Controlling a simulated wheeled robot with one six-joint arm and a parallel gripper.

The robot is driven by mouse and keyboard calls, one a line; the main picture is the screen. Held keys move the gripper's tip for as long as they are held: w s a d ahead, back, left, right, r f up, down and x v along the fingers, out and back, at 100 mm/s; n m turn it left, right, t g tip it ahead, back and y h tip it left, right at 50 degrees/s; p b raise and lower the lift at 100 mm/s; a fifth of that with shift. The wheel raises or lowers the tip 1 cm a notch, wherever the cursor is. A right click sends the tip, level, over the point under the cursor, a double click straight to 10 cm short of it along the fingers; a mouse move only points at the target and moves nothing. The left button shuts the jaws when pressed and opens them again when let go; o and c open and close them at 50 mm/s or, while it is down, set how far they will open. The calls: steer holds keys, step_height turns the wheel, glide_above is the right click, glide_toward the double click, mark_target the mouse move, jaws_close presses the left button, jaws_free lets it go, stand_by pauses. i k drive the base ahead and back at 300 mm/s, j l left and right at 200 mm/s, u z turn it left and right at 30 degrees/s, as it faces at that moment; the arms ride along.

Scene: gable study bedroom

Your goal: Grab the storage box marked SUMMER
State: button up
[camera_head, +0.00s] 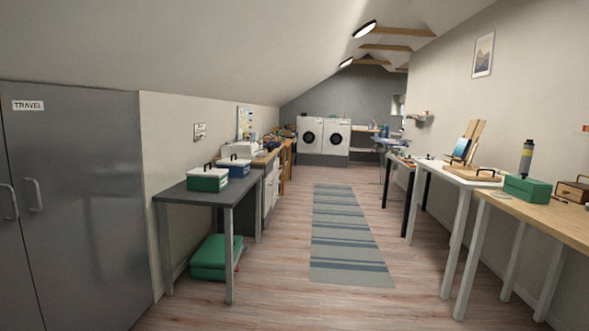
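I cannot make out a box marked SUMMER in this view. A green box (208,182) with a pale lid and a dark handle stands on a dark grey table (190,195) at the left. A blue box (234,169) with a pale lid and handle stands just behind it. I cannot read any marking on either. A grey cabinet (75,200) at the far left, its doors shut, bears a TRAVEL label (28,105). What is inside is hidden. My gripper is not in view.
Green folded cushions (215,257) lie under the dark table. A striped rug (345,240) runs along the clear middle aisle. Light-topped tables (545,215) line the right, with a green case (527,190). Two white washing machines (310,137) stand at the far end. The ceiling slopes at left.

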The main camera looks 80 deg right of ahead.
mark_target(238, 168)
steer(key=z, duration=2)
steer(key=i+z, duration=0.25)
steer(key=i, duration=3.9)
steer(key=i+l+u, duration=0.1)
steer(key=i, duration=0.7)
steer(key=i+l, duration=0.15)
steer(key=i, duration=0.65)
steer(key=i+u, duration=0.25)
steer(key=k, duration=0.05)
